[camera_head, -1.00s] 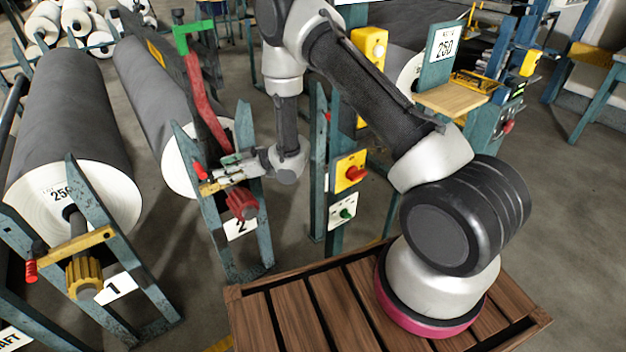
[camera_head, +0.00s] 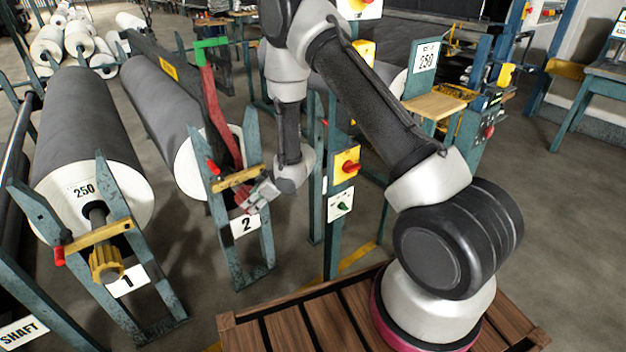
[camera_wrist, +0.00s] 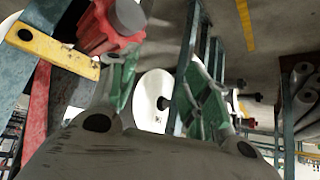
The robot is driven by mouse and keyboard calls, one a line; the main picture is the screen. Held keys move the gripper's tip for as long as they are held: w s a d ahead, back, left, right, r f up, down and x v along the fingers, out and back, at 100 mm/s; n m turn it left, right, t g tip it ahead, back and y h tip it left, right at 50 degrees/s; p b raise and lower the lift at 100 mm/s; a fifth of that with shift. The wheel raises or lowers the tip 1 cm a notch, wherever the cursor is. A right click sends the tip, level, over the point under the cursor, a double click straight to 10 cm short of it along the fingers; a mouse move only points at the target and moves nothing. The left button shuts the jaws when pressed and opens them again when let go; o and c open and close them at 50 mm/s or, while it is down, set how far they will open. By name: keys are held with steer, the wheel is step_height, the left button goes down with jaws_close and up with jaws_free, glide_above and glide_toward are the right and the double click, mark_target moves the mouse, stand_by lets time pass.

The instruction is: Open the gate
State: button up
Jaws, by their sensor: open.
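A stand marked 2 (camera_head: 264,240) holds a large grey roll (camera_head: 160,105). A yellow bar (camera_head: 237,178) lies across the upper part of this stand, with a red handle (camera_head: 213,167) at its left end. I take this bar as the gate. My gripper (camera_head: 255,197) is just below and right of the bar, in front of the stand. In the wrist view the open green fingers (camera_wrist: 162,92) have a gap between them. The yellow bar (camera_wrist: 52,50) and a red knob (camera_wrist: 103,28) are at upper left there, outside the gap. Whether a finger touches the knob is unclear.
A red lever (camera_head: 220,115) with a green top rises behind stand 2. A post with a yellow switch box (camera_head: 345,167) stands right of my gripper.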

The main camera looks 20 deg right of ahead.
steer(key=s+d+r+m+g+h, duration=0.1)
steer(key=s+d+r+m+h, duration=0.1)
steer(key=s+d+r, duration=0.3)
steer(key=s+d+r+m+g+h, duration=0.1)
steer(key=s+d+r+h, duration=0.3)
steer(key=d+r, duration=0.4)
steer(key=d+m, duration=0.1)
steer(key=d, duration=0.2)
steer(key=shift+s+d+r+g+h, duration=0.3)
steer(key=shift+s+d+g+h, duration=0.05)
steer(key=shift+d+g+h, duration=0.05)
